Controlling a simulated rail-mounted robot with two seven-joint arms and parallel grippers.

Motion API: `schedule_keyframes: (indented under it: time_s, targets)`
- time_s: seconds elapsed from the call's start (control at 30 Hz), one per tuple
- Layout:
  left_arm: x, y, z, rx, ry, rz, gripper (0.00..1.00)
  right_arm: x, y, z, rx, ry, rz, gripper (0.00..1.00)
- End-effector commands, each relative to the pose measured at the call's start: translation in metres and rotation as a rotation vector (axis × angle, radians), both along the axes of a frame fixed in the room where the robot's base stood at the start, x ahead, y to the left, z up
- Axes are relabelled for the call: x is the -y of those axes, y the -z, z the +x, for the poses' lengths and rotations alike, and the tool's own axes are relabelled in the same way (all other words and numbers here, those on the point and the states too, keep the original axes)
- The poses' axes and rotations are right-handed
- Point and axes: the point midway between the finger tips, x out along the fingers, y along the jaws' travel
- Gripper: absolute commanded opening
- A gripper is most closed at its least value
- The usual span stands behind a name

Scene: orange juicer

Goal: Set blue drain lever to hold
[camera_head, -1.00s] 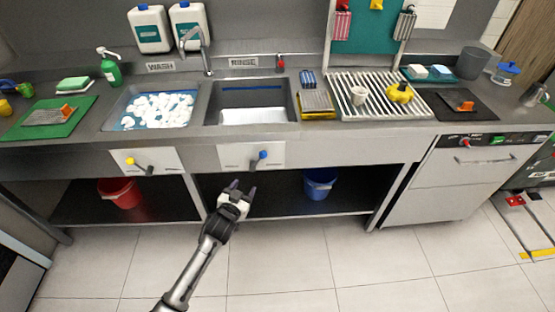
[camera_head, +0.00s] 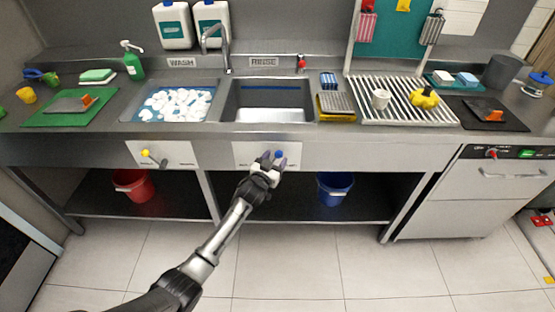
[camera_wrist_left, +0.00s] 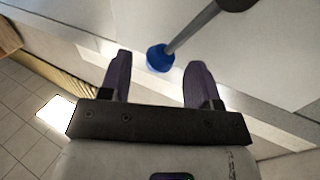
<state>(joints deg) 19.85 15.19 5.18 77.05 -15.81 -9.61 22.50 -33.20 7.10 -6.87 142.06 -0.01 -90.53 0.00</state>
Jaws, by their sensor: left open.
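The blue drain lever (camera_head: 279,154) is on a white panel (camera_head: 246,154) below the rinse sink (camera_head: 265,114). In the left wrist view its blue knob (camera_wrist_left: 160,58) is at the end of a grey rod that runs up to a dark pivot at the top right. My left gripper (camera_head: 272,158) is open at the lever. In the wrist view the knob shows between and just beyond the fingertips of the left gripper (camera_wrist_left: 158,68); I cannot tell whether they touch it. In the head view the gripper hides most of the lever. My right gripper is not in view.
A yellow lever (camera_head: 148,154) is on the panel below the wash sink (camera_head: 210,84). A red bucket (camera_head: 134,186) and a blue bucket (camera_head: 335,188) stand on the shelf under the counter. The floor in front is clear.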

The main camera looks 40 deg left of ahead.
Motion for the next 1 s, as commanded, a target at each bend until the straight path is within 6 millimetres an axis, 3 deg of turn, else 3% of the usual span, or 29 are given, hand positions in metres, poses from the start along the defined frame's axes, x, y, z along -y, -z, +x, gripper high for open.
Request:
schedule_keyframes:
  time_s: [0.2, 0.6, 1.0]
  targets:
    - [-0.004, 0.001, 0.017, -0.001, 0.001, 0.001, 0.57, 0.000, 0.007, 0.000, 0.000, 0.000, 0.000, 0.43]
    - [-0.005, 0.000, 0.021, 0.000, 0.000, 0.000, 0.57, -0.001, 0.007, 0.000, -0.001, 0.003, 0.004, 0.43]
    - [-0.004, 0.000, 0.020, 0.000, 0.001, 0.000, 0.19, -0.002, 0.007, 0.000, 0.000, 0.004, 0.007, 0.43]
